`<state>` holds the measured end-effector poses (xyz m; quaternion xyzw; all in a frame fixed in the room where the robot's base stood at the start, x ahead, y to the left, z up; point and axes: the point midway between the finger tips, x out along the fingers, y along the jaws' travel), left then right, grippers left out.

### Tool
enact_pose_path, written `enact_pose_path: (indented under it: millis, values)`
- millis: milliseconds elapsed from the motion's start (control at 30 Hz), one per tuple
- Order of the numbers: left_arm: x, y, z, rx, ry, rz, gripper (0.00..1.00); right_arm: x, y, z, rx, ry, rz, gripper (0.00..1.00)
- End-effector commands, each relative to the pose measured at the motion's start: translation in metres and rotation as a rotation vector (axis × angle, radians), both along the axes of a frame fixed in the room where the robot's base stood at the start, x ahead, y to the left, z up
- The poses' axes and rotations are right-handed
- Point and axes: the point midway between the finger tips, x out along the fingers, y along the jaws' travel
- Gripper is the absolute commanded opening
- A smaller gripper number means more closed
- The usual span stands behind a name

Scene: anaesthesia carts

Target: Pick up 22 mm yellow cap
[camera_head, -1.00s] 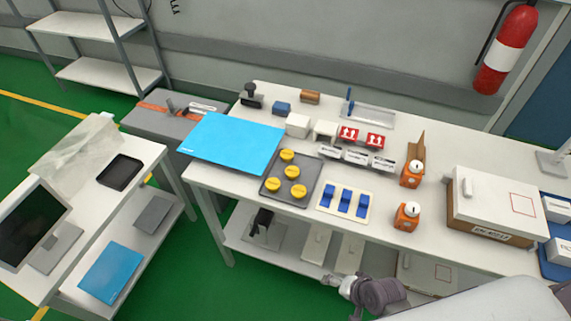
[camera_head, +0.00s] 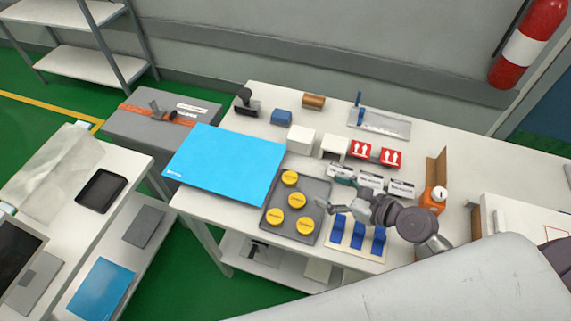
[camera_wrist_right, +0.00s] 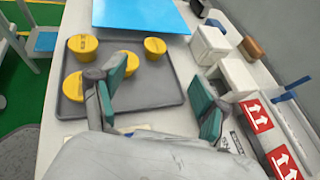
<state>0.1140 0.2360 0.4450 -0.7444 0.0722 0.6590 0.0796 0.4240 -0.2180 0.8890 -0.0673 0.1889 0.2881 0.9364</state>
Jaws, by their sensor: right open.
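Several round yellow caps (camera_head: 297,199) stand on a dark grey tray (camera_head: 268,222) on the white table. The wrist view shows yellow caps (camera_wrist_right: 155,47) too, and one is partly hidden behind my near finger. I cannot tell their sizes apart from any label. My right gripper (camera_head: 332,188) is open and empty beside the tray's right edge, above the table. In the wrist view my right gripper (camera_wrist_right: 162,95) has its teal-padded fingers wide apart, with tray surface between them and no cap there. My left gripper is not in view.
A blue sheet (camera_head: 225,165) lies left of the tray. Blue clips (camera_head: 357,235) on a pale board lie under my right arm. White boxes (camera_head: 300,140) and red-labelled boxes (camera_head: 390,157) stand behind. An orange bottle (camera_head: 433,198) is at the right.

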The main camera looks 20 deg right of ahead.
Motion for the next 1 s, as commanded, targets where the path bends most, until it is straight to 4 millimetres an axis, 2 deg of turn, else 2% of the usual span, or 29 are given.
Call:
enact_pose_path:
  millis: [133, 300, 433, 567, 800, 1000]
  values:
    - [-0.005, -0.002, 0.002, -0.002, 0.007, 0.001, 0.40, 0.017, 0.009, -0.006, 0.029, 0.008, -0.017, 0.74]
    - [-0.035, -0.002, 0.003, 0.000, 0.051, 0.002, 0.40, 0.044, 0.027, -0.020, 0.027, 0.007, -0.015, 0.74]
    - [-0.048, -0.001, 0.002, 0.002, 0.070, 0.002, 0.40, 0.058, 0.037, -0.028, 0.024, 0.008, -0.016, 0.74]
    - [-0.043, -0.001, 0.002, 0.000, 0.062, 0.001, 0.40, 0.065, 0.042, -0.032, 0.022, 0.009, -0.014, 0.74]
    - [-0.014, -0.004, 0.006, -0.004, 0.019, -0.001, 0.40, 0.082, 0.059, -0.047, 0.023, 0.009, -0.012, 0.74]
    - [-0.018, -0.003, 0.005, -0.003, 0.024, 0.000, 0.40, 0.099, 0.071, -0.057, 0.021, 0.008, -0.014, 0.74]
